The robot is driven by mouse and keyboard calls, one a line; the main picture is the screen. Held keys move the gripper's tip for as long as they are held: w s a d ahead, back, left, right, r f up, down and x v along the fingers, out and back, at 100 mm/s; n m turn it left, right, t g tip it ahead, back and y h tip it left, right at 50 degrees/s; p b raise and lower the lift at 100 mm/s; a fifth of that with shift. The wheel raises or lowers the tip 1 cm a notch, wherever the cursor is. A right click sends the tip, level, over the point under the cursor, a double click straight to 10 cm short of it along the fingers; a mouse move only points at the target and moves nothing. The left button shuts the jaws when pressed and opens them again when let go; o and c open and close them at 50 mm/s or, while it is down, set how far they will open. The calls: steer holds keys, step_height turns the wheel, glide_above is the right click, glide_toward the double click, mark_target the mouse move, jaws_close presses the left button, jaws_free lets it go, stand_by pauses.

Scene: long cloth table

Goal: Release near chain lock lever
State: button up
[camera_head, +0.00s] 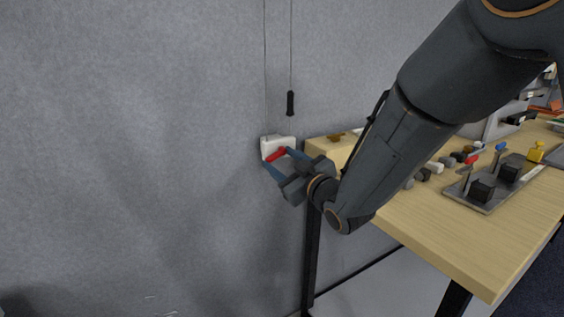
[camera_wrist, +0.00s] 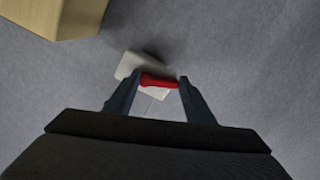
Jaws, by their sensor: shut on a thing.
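The chain lock shows as a small white box (camera_head: 279,143) on the grey wall, just left of the table's far corner. Its red lever (camera_head: 276,155) sticks out at the front of the box. My gripper (camera_head: 275,160) is shut on the red lever, with one finger on each side. In the wrist view the red lever (camera_wrist: 158,81) lies across between my two fingertips (camera_wrist: 157,82). The white box (camera_wrist: 128,66) is behind it, partly hidden by the lever and fingers.
A dark handle (camera_head: 290,103) hangs on a cord above the box, beside another thin cord. The wooden table (camera_head: 480,250) stands at the right, with levers and small coloured parts on it. My arm hides part of the table. The wall to the left is clear.

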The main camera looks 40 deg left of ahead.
steer(key=shift+s+r+m, duration=0.1)
steer(key=shift+r+m, duration=0.15)
steer(key=shift+m, duration=1.05)
steer(key=o, duration=1)
steer(key=shift+o, duration=0.2)
steer(key=v, duration=0.7)
steer(key=shift+s+d+b, duration=0.15)
steer(key=shift+d+b, duration=0.2)
steer(key=shift+b, duration=0.1)
